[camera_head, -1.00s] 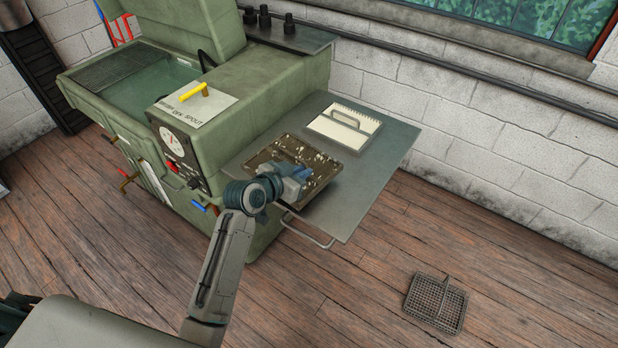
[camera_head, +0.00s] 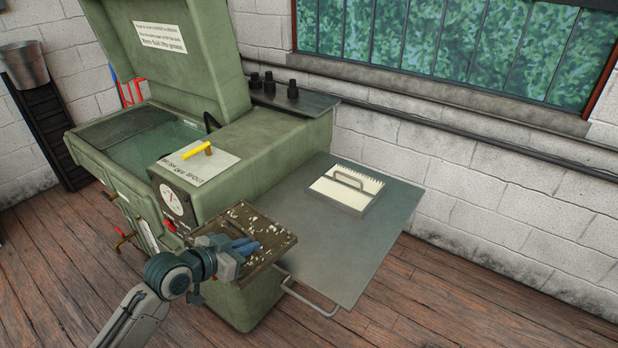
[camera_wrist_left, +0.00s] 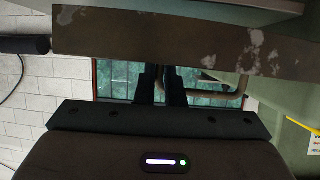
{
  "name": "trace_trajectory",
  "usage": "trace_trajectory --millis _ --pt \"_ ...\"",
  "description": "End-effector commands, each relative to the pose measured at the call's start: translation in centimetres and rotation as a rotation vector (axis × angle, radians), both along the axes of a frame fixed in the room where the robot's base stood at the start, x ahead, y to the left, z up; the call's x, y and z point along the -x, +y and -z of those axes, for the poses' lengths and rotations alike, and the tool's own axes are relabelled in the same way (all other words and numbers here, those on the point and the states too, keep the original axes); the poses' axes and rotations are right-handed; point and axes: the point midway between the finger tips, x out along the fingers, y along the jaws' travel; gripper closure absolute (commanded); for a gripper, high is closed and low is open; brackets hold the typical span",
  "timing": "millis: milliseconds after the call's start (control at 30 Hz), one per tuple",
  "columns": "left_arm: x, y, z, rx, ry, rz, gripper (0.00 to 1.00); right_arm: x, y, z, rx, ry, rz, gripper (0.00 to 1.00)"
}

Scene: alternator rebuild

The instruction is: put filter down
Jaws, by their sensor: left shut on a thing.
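A dirty brown filter (camera_head: 262,221), a flat square speckled with pale debris, is at the near left side of the grey metal shelf, close to the green machine. My left gripper (camera_head: 247,249) is shut on the filter's near side. In the left wrist view the filter's mottled edge (camera_wrist_left: 180,38) spans the top, with the dark fingers (camera_wrist_left: 161,88) below it. I cannot tell whether the filter touches the shelf. A clean white filter (camera_head: 345,190) with a handle lies on the shelf's far part. My right gripper is out of view.
The grey shelf (camera_head: 340,250) has clear room in its middle and right, and a bent metal handle (camera_head: 308,298) at its near edge. The green machine (camera_head: 265,150), lid raised, stands left of it. A block wall (camera_head: 480,200) is behind.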

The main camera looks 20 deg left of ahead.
Motion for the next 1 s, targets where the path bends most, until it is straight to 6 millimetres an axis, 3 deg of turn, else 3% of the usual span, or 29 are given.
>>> trace_trajectory --millis 167,367,700,1000 --pt "-0.1 -0.4 -0.1 0.003 -0.002 -0.011 1.00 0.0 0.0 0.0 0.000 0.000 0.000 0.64" --pt "-0.7 -2.5 -0.5 0.009 -0.003 -0.077 1.00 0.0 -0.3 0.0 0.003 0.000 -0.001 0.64" --pt "-1.7 -6.1 -2.3 0.012 -0.001 -0.268 1.00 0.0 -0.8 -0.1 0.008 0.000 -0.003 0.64" --pt "-1.6 -7.5 -3.8 0.005 0.001 -0.400 1.00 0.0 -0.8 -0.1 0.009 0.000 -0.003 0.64"
